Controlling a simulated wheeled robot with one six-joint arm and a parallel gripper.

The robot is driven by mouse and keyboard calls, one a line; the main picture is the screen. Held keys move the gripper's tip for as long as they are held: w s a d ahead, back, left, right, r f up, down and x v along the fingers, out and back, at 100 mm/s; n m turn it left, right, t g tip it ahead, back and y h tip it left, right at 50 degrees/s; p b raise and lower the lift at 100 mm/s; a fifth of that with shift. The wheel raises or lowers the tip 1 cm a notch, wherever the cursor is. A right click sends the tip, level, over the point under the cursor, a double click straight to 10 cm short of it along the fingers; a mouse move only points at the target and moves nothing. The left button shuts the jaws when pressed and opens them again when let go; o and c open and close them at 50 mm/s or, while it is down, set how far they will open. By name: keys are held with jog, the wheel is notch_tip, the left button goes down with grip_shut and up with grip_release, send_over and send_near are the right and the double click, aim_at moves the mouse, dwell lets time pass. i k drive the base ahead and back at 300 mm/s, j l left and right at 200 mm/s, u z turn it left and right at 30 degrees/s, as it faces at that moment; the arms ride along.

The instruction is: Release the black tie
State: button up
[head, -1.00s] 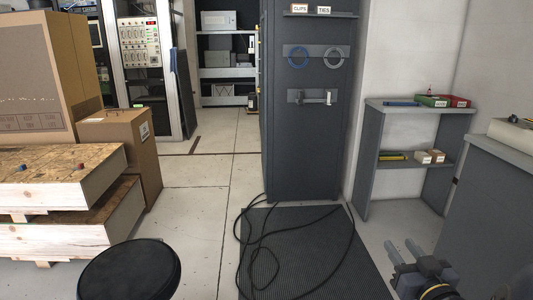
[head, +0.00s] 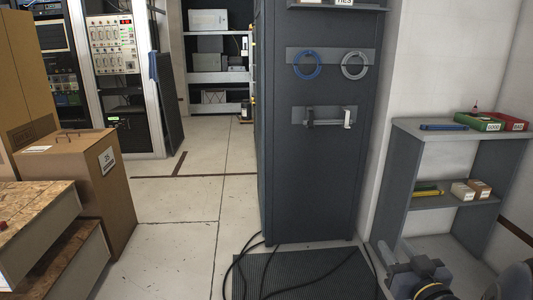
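My gripper (head: 397,247) shows at the lower right in the head view, low in front of the shelf unit. Its two grey fingers stand apart, and I see nothing between them. I cannot make out a black tie anywhere. A bin labelled TIES (head: 343,2) sits on the small ledge at the top of the dark cabinet, cut off by the picture's edge. Black cable (head: 243,262) lies in loose loops on the floor and the ribbed mat (head: 310,272) before the cabinet.
The dark cabinet (head: 310,190) carries a blue ring (head: 306,65) and a grey ring (head: 355,65). A grey shelf unit (head: 395,175) with small boxes stands right. A cardboard box (head: 110,190) and wooden pallets (head: 40,235) stand left. Pale floor (head: 180,215) lies clear between.

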aim_at(312, 120)
jog(key=i, duration=2.45)
